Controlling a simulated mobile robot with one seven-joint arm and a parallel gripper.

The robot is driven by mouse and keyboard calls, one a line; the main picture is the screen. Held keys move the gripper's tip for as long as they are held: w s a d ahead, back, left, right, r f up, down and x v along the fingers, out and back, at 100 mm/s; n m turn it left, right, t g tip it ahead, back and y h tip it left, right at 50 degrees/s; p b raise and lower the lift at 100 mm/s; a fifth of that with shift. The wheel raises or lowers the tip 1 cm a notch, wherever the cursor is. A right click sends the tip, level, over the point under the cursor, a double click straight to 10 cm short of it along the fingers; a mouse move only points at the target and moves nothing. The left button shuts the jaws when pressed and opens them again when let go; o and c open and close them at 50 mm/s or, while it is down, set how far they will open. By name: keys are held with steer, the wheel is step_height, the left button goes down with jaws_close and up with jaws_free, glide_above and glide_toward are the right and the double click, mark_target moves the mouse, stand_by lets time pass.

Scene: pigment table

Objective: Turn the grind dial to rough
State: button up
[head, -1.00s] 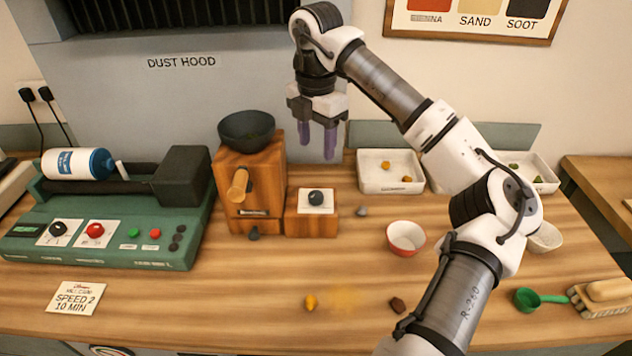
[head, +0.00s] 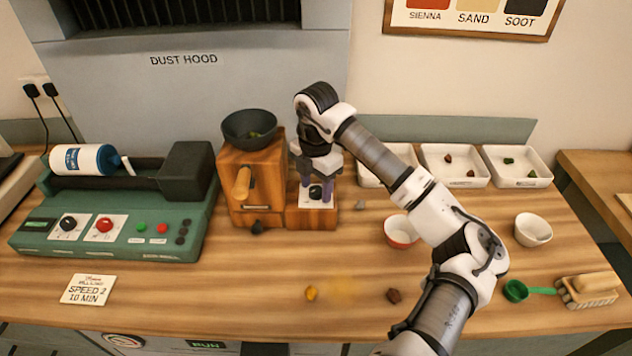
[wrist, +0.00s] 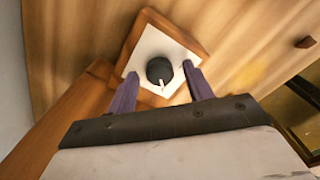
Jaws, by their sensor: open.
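The grind dial (head: 315,192) is a dark round knob on a white plate, on top of a small wooden block (head: 312,217) beside the wooden grinder (head: 250,190). In the wrist view the dial (wrist: 159,71) shows a pale pointer mark towards the gripper side. Any lettering on the plate is too small to read. My gripper (head: 317,188) points down over the block with its purple fingers apart. In the wrist view my gripper (wrist: 158,87) has one finger on each side of the dial; I cannot tell whether they touch it.
The grinder carries a dark bowl (head: 250,128) and a wooden handle (head: 241,183). A green machine (head: 110,235) stands at left. White trays (head: 455,166) are behind at right. A red and white bowl (head: 401,231) sits right of the block. The front table is mostly clear.

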steer(key=shift+c, duration=0.4)
steer(key=c, duration=0.9)
steer(key=shift+f+n+b, duration=0.15)
steer(key=shift+n+b, duration=0.25)
steer(key=shift+b, duration=0.3)
steer(key=n+b, duration=0.2)
steer(key=b, duration=0.2)
steer(key=shift+f+n, duration=0.15)
steer(key=shift+n, duration=0.25)
steer(key=n+b, duration=0.4)
steer(key=shift+n, duration=0.3)
steer(key=n+b, duration=0.3)
steer(key=n, duration=0.1)
steer(key=shift+r, duration=0.2)
steer(key=n+b, duration=0.1)
steer(key=n, duration=0.4)
steer(key=shift+r, duration=0.1)
steer(key=shift+n, duration=0.5)
